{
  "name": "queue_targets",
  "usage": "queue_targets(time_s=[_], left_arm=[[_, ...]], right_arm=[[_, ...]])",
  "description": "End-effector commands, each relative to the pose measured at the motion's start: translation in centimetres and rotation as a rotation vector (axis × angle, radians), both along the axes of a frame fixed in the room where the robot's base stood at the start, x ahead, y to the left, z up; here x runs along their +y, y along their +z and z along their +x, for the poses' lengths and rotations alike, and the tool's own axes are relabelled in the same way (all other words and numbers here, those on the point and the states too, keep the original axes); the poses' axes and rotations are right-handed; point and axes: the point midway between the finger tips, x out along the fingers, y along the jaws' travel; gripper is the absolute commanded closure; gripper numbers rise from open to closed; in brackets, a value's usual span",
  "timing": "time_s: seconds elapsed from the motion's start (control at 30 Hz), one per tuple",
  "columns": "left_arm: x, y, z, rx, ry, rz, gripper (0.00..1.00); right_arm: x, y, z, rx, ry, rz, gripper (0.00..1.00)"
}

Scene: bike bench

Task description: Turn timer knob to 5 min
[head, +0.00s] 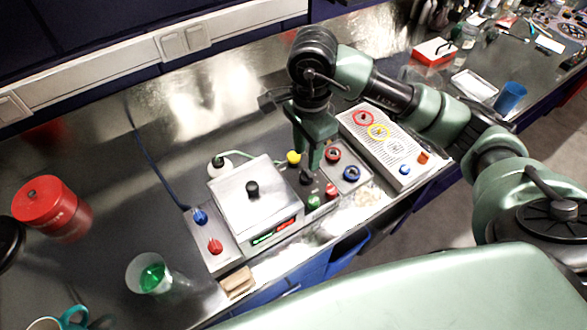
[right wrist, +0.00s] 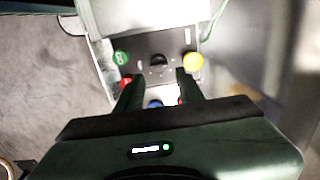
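A black knob (head: 306,177), probably the timer knob, sits on the control panel to the right of the silver box; its scale is not readable. In the right wrist view the black knob (right wrist: 158,62) lies between a green button (right wrist: 122,58) and a yellow knob (right wrist: 193,62). My right gripper (head: 312,164) points down over the panel, beside the knob in the head view. In the right wrist view its two fingers (right wrist: 158,80) are apart with nothing between them, and the knob shows just past the tips. My left gripper is not in view.
The silver box (head: 240,204) with a lit display stands left of the panel. Red (head: 333,155) and blue (head: 351,174) knobs are close on the right, beside a perforated white panel (head: 385,150). A cup with green contents (head: 150,275) and a red canister (head: 52,208) stand left.

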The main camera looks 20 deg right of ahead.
Motion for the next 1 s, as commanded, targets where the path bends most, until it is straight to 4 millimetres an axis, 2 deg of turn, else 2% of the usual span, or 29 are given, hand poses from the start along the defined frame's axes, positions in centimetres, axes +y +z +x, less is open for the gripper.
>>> queue_targets(time_s=[0.3,0.5,0.83,0.87,0.97,1.0], left_arm=[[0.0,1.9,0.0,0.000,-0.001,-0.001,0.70],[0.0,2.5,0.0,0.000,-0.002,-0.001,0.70],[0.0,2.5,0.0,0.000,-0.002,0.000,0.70],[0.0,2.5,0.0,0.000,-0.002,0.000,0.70],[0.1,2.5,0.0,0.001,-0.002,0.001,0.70],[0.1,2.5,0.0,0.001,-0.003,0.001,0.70]], right_arm=[[0.0,-4.6,-0.2,0.007,0.000,-0.002,0.62],[0.0,-6.9,-0.1,0.003,0.000,0.000,0.62],[0.0,-7.5,-0.1,0.001,0.001,0.000,0.62],[0.0,-7.5,-0.1,0.001,0.001,0.001,0.68],[0.0,-7.4,-0.1,0.001,0.001,0.000,0.96],[0.0,-7.4,-0.1,0.001,0.001,0.001,1.00]])
